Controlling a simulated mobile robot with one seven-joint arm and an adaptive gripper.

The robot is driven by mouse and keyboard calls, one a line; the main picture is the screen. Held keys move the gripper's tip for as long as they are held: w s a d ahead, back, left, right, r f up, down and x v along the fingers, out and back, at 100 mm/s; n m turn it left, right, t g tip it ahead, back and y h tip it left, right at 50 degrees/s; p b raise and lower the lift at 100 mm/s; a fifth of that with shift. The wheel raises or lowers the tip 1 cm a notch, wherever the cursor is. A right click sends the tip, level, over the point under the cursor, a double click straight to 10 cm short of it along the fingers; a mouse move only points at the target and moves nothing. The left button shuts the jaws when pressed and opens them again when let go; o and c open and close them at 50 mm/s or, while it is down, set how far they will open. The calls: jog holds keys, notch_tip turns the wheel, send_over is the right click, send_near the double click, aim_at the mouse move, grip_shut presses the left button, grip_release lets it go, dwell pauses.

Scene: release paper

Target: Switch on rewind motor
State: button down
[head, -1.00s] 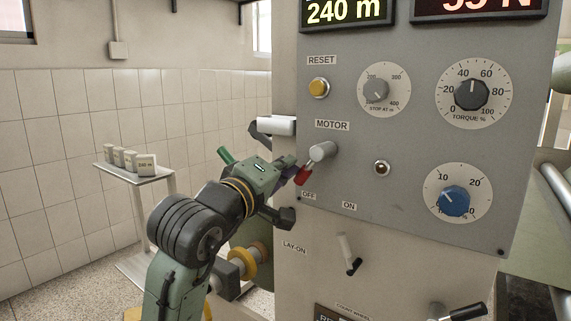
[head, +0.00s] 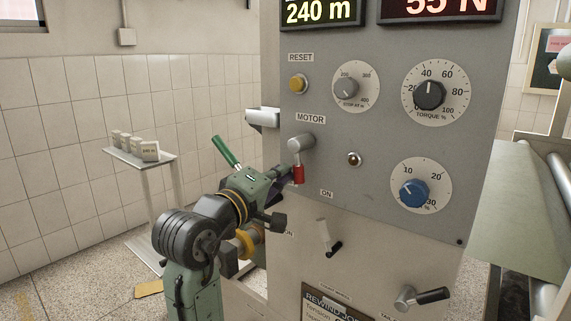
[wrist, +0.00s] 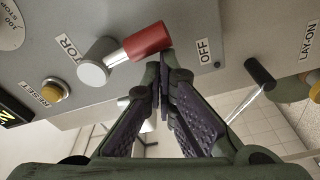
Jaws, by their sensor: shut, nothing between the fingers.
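The MOTOR switch is a grey hub (head: 302,142) with a red-tipped lever (head: 298,174) on the grey control panel. The lever points nearly straight down, to the left of the ON label (head: 326,194). My gripper (head: 290,178) is at the lever's left side, with shut, empty fingers. In the wrist view the fingertips (wrist: 163,76) are together right beside the red lever end (wrist: 147,41); whether they touch it is unclear. The OFF label (wrist: 204,52) shows there but is hidden in the head view. A small round lamp (head: 354,159) is right of the switch.
The yellow RESET button (head: 298,83) and torque dial (head: 429,94) are above. A blue knob (head: 413,193) is right. The LAY-ON lever (head: 328,238) and a lower black-handled lever (head: 422,297) project below. A small side table (head: 140,155) stands left.

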jog(key=shift+s+d+f+p, duration=0.25)
jog(key=shift+s+d+p, duration=0.4)
jog(key=shift+d+p, duration=0.15)
jog(key=shift+s+d, duration=0.15)
jog(key=shift+d, duration=0.05)
dwell(1.3)
dwell(1.9)
